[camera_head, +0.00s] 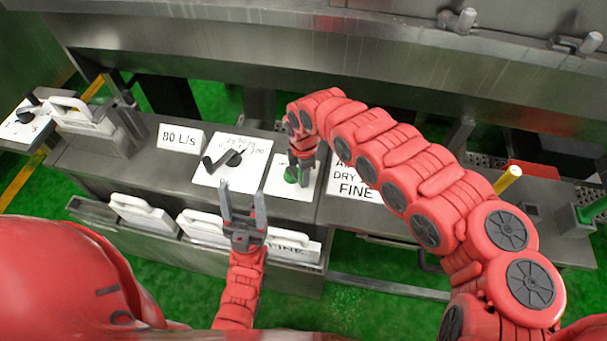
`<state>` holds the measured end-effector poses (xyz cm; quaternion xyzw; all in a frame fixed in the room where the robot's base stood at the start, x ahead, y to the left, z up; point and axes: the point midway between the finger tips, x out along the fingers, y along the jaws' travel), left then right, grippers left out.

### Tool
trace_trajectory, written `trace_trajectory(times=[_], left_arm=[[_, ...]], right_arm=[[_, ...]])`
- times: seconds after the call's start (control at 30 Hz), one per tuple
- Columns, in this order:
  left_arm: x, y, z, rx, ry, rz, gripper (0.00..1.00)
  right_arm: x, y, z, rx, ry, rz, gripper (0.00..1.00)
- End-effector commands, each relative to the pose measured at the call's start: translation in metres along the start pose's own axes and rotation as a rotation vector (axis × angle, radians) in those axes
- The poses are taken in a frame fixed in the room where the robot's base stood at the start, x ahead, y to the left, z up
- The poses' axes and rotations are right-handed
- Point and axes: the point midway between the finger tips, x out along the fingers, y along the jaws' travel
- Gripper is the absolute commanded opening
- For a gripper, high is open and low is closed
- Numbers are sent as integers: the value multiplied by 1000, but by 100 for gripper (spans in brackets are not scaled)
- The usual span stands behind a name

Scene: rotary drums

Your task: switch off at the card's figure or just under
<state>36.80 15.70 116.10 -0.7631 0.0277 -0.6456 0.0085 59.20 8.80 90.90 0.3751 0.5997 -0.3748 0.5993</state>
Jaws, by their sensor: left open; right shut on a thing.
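A white card reading "80 L/s" (179,137) stands on the grey metal bench. To its right is a white dial plate (214,178) with a black crank-like handle (222,162) and scale figures too small to read surely. Right of it is a smaller white plate (302,190) with a green knob (291,175). My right gripper (297,168) reaches down over this plate and is shut on the green knob, partly hiding it. My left gripper (242,192) is open and empty, in front of the dial plate, its fingers pointing away from me.
A sign ending in "FINE" (355,188) lies right of the small plate, partly behind my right arm. White-handled bins (143,213) line the bench front. Another dial plate (25,120) is at far left. A large metal drum (330,60) spans the back.

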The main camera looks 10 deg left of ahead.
Motion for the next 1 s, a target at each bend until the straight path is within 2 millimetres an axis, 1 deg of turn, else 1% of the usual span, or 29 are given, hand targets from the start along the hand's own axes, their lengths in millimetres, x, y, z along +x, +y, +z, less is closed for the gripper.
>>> trace_trajectory(times=[0.07, 0.1, 0.17, 0.2, 0.27, 0.57, 0.67, 0.77, 0.83, 1.0], left_arm=[[0, 0, 0, 0, 0, 0, 62], [0, 0, 0, 0, 0, 0, 62], [0, 0, 0, 0, 0, 0, 62], [0, 0, 0, 0, 0, 0, 62], [0, 0, 0, 0, 0, 0, 62], [0, 0, 0, 0, 0, 0, 62], [-2, 0, 0, 0, 0, 0, 62], [-7, 0, 1, 0, 0, 0, 62], [-12, 1, 2, 0, 0, 0, 62], [-25, 1, 4, 0, 0, 0, 62]], right_arm=[[1, -1, 0, -2, -1, -2, 0], [1, -1, 0, -2, -1, -2, 35], [1, -1, 0, -1, -1, -2, 46], [0, 0, 0, -1, -1, -2, 53], [0, 0, 0, -1, -1, -1, 63], [-1, 0, 0, 0, -1, 0, 63], [-8, 2, 1, 0, -1, 4, 63], [-22, 2, 3, 1, -4, 5, 63], [-36, 2, 2, 2, -3, 6, 63], [-81, 3, 1, 0, -1, 10, 63]])
